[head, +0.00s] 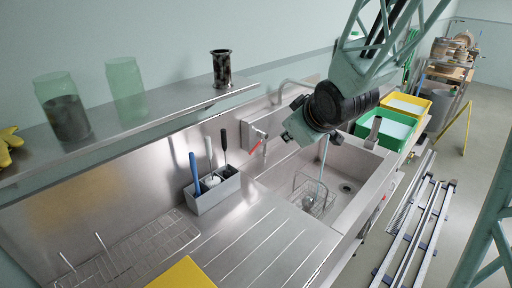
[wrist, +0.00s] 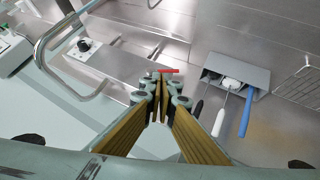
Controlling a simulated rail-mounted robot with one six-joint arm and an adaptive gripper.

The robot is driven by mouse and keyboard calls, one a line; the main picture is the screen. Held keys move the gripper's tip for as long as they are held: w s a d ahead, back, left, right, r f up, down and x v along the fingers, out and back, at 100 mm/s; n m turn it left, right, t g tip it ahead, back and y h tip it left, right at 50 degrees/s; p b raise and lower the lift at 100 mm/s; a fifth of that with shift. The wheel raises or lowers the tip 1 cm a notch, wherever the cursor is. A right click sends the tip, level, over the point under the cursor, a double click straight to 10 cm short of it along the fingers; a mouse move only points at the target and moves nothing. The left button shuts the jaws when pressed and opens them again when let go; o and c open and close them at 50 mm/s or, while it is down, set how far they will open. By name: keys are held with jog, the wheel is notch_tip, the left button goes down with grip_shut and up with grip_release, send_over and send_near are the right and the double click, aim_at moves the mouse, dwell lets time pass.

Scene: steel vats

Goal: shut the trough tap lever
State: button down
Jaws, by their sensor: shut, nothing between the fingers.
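The trough tap lever (head: 256,143) is a small red handle sticking out from a steel box on the wall behind the trough (head: 357,166). In the wrist view the red lever (wrist: 169,71) shows just past the tips of my gripper (wrist: 160,82). My gripper is shut and empty, its fingers together and pointing towards the lever. I cannot tell whether the tips touch it. The curved steel spout (wrist: 42,55) is to the left in the wrist view. In the head view my wrist hangs over the trough and hides part of the spout; the fingertips are not clear there.
A grey caddy (head: 215,190) with blue, white and black-handled tools stands left of the trough; it shows right of my gripper in the wrist view (wrist: 238,72). A wire basket (head: 313,190) sits in the trough. Green and yellow crates stand beyond. A shelf runs above.

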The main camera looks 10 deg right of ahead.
jog(key=w+a+f+n+t+y+p, duration=0.1)
jog(key=w+a+f+n+y, duration=0.2)
jog(key=w+f, duration=0.4)
jog(key=shift+w+a+t, duration=0.4)
jog(key=shift+w+a, duration=0.25)
jog(key=shift+w, duration=0.15)
jog(key=shift+w, duration=0.1)
send_near(256, 147)
jog(key=shift+w+a, duration=1.85)
jog(key=shift+a, duration=0.1)
jog(key=shift+w+d+f, duration=0.2)
jog(key=shift+w+f, duration=0.2)
jog(key=shift+f, duration=0.35)
jog(key=shift+w+d+f, duration=0.25)
jog(key=shift+w+f, duration=0.2)
jog(key=shift+f, duration=0.3)
